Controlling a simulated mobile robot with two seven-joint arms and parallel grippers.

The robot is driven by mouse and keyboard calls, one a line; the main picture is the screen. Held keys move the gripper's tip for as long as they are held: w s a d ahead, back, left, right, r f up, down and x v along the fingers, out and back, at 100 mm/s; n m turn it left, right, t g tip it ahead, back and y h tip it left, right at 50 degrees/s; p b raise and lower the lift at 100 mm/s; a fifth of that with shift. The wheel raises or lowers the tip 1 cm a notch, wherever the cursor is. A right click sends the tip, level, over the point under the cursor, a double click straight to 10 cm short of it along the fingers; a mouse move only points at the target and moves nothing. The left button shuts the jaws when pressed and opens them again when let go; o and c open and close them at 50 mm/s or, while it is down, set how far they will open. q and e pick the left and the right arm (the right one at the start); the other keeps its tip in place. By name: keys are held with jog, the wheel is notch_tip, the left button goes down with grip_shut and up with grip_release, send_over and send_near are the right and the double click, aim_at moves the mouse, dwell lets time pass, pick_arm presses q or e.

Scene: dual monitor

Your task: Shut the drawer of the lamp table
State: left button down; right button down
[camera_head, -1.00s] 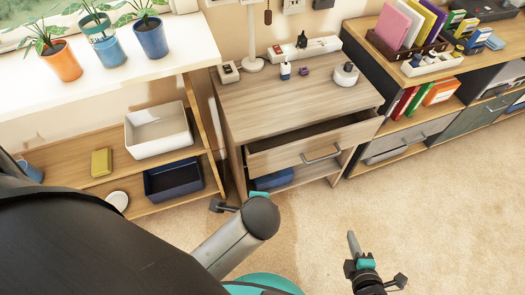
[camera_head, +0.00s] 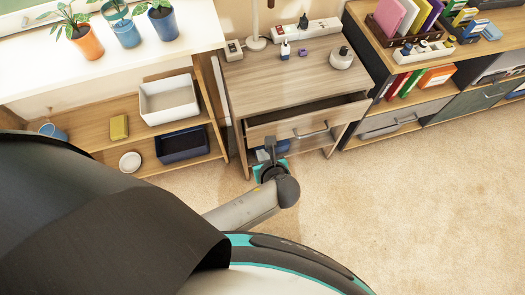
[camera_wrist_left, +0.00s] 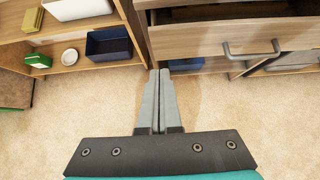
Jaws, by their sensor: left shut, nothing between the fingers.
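The lamp table (camera_head: 285,75) is a wood-grain cabinet with a flat top. Its drawer (camera_head: 285,129) is pulled out, showing a dark gap behind the front and a grey bar handle (camera_head: 311,132). The drawer front also shows at the upper right of the left wrist view (camera_wrist_left: 205,40), with its handle (camera_wrist_left: 250,50). My left gripper (camera_head: 270,148) is shut and empty, low in front of the drawer's left part in the head view. In the left wrist view its fingertips (camera_wrist_left: 159,74) lie together, below and left of the drawer front; contact is not clear. My right gripper is out of view.
A lamp stand (camera_head: 256,30), a power strip (camera_head: 307,29) and small items stand on the tabletop. A shelf with a white bin (camera_head: 168,100) and a dark blue bin (camera_head: 183,145) is at the left. A low cabinet (camera_head: 390,120) is at the right. Carpet in front is clear.

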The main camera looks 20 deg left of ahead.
pick_arm(q)
jog(key=b+x, duration=0.1)
jog(key=x, duration=0.2)
jog(key=r+b+x, duration=0.1)
jog(key=x, duration=0.2)
jog(key=w+a+b+x, duration=0.1)
jog(key=x, duration=0.2)
jog(key=shift+w+r, duration=0.1)
jog(key=shift+r, duration=0.1)
jog(key=shift+w+a+b, duration=0.3)
jog(key=shift+w+b, duration=0.05)
jog(key=shift+w, duration=0.1)
jog(key=shift+r, duration=0.1)
